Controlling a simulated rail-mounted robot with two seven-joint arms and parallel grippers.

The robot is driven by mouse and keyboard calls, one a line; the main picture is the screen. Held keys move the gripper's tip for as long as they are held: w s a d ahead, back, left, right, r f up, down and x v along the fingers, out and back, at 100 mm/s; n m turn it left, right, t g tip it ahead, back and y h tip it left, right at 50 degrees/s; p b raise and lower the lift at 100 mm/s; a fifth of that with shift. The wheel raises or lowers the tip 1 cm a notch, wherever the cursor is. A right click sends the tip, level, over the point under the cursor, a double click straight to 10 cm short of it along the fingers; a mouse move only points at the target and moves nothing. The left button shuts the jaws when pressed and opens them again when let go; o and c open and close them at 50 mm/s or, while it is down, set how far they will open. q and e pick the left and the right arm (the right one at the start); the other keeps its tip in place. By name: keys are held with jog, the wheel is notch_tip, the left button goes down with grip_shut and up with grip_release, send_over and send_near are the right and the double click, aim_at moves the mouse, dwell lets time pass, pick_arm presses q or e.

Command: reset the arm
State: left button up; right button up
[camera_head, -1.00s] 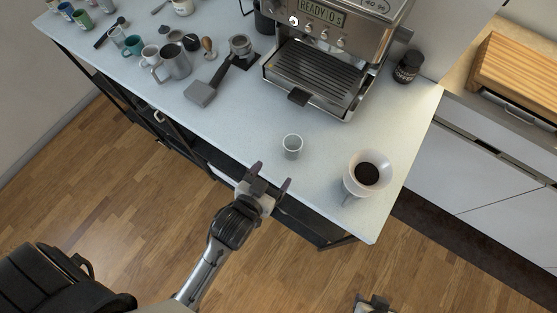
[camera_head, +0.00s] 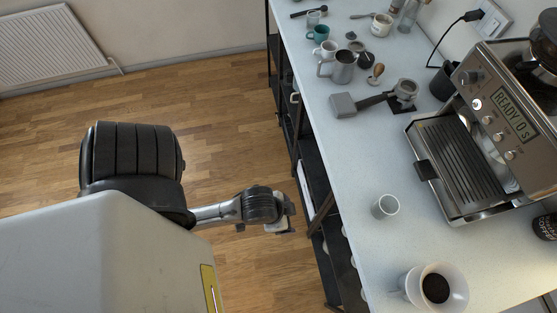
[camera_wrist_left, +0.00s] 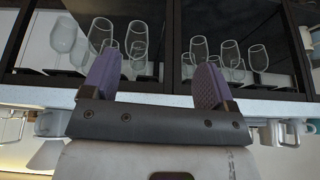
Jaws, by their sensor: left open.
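My left arm comes in from the left in the head view, and its gripper (camera_head: 285,215) hangs beside the counter's long edge, apart from it. In the left wrist view the two purple-padded fingers (camera_wrist_left: 155,82) are apart with nothing between them. They point toward shelves of wine glasses (camera_wrist_left: 137,40) under the counter; the glasses are beyond the fingertips and untouched. My right gripper is not in either current view.
The white counter (camera_head: 345,165) carries a small grey cup (camera_head: 385,206), a white dripper with coffee (camera_head: 452,290), a portafilter (camera_head: 358,103), a steel jug (camera_head: 343,67) and an espresso machine (camera_head: 465,155). Open wooden floor (camera_head: 215,110) lies left of the counter.

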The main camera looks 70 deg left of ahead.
pick_arm(q)
jog(key=shift+s+a+f+g, duration=0.1)
jog(key=shift+s+a+g, duration=0.15)
jog(key=shift+s, duration=0.2)
jog(key=shift+s+a+g, duration=0.1)
jog(key=shift+s+g, duration=0.15)
jog(key=shift+s, duration=0.2)
notch_tip(320, 180, up, 30)
jog(key=p, duration=3)
